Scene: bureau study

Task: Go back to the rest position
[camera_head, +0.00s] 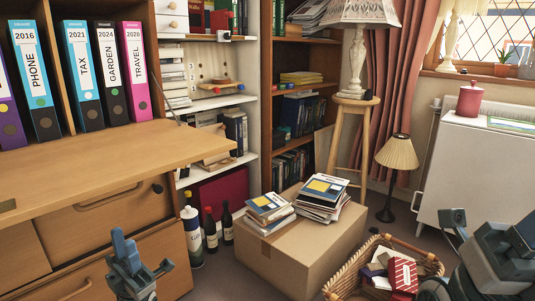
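My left gripper (125,246) is low at the left, in front of the desk's drawers. Its two blue fingers appear together with nothing between them. My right gripper (455,222) is at the lower right, beside the wicker basket and in front of the white cabinet. Its fingers are seen at an angle and partly covered by my own arm, so I cannot tell whether they are open. No object shows in it.
The wooden desk (95,165) is close at the left. A cardboard box (300,250) with book stacks stands ahead, bottles (211,230) beside it. A wicker basket (345,278) is near my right arm. A white cabinet (480,165) and a small lamp (397,155) stand at the right.

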